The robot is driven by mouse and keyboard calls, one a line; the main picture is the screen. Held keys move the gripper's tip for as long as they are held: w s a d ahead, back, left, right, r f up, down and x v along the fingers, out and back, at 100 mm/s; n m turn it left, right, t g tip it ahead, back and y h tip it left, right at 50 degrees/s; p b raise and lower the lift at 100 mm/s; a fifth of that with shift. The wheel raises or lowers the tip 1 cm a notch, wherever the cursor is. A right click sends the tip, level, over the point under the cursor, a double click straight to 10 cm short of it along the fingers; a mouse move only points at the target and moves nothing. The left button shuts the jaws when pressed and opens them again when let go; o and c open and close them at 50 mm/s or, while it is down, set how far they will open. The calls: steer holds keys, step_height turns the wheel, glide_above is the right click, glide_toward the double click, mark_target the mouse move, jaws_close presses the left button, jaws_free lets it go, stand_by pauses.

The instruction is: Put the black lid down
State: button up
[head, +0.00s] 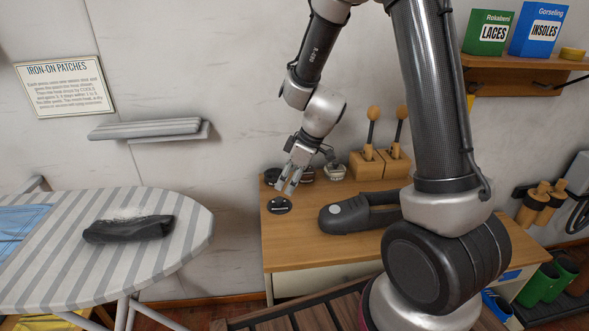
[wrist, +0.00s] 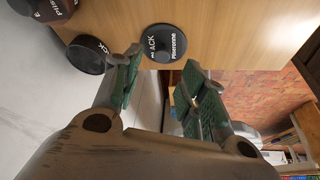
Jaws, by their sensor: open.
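The black lid (head: 278,206) is a dark disc with white lettering, lying on the wooden tabletop near its left edge. It also shows in the wrist view (wrist: 165,40), just beyond my fingertips. My gripper (head: 287,189) is open, just above the lid in the head view. In the wrist view its green-padded fingers (wrist: 163,62) stand apart with nothing held between them. Whether a fingertip touches the lid I cannot tell. A dark round tin (head: 271,175) stands behind the lid and shows in the wrist view (wrist: 86,57), partly near the left finger.
Another dark tin (head: 307,174) and a pale-bristled brush (head: 335,172) stand along the back. The tabletop (head: 300,247) in front is clear.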

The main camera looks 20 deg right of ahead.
steer(key=s+d+r+m, duration=0.25)
steer(key=s+r, duration=0.25)
steer(key=r, duration=0.3)
steer(key=s+d+r+m, duration=0.2)
steer(key=s+d+r, duration=0.25)
steer(key=r, duration=0.35)
steer(key=s+d+r+m+h, duration=0.2)
steer(key=s+d+r+m, duration=0.1)
steer(key=s, duration=0.4)
steer(key=s+d+r+m+t+h, duration=0.1)
steer(key=s+d+r+m, duration=0.1)
steer(key=s, duration=0.5)
steer(key=d+m, duration=0.1)
steer(key=d, duration=0.1)
steer(key=shift+d+r+m+t+h, duration=0.3)
steer(key=shift+r+m+h, duration=0.05)
steer(key=shift+r+h, duration=0.05)
steer(key=shift+d, duration=0.1)
